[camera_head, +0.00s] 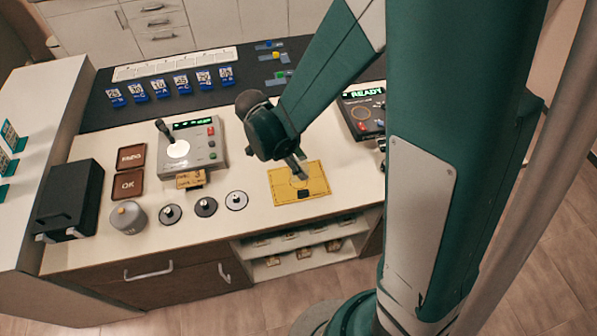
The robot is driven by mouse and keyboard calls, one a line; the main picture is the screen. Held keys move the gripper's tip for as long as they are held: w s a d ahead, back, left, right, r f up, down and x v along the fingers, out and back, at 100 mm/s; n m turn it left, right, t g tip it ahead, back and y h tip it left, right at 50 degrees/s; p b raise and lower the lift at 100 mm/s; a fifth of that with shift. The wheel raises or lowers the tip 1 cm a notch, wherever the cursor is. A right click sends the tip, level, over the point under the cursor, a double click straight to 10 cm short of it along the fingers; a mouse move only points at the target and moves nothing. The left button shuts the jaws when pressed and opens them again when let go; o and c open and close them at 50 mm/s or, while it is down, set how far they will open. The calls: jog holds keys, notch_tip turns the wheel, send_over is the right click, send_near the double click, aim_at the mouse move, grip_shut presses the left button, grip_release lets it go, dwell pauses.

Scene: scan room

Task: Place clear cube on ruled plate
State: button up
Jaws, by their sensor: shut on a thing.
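My gripper (301,179) points down over a yellow plate (286,192) with thin dark lines and a small black patch, on the front of the white counter. The plate looks like the ruled plate. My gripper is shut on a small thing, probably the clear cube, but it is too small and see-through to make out. I cannot tell whether the held thing touches the plate. My arm hides part of the counter behind.
A grey device (189,147) with a lever stands left of my gripper. Several round grey pieces, including one disc (237,200), lie left of the plate. A black box (69,199) stands far left. A device reading READY (364,112) is behind right. An open shelf (300,258) lies below.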

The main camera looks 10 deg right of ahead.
jog(key=shift+f, duration=1.9)
jog(key=shift+f+b, duration=0.15)
jog(key=shift+b, duration=0.25)
jog(key=o, duration=0.6)
jog(key=shift+o, duration=0.6)
jog(key=shift+r, duration=0.2)
jog(key=p+v, duration=0.1)
jog(key=v, duration=1.1)
jog(key=shift+p, duration=0.4)
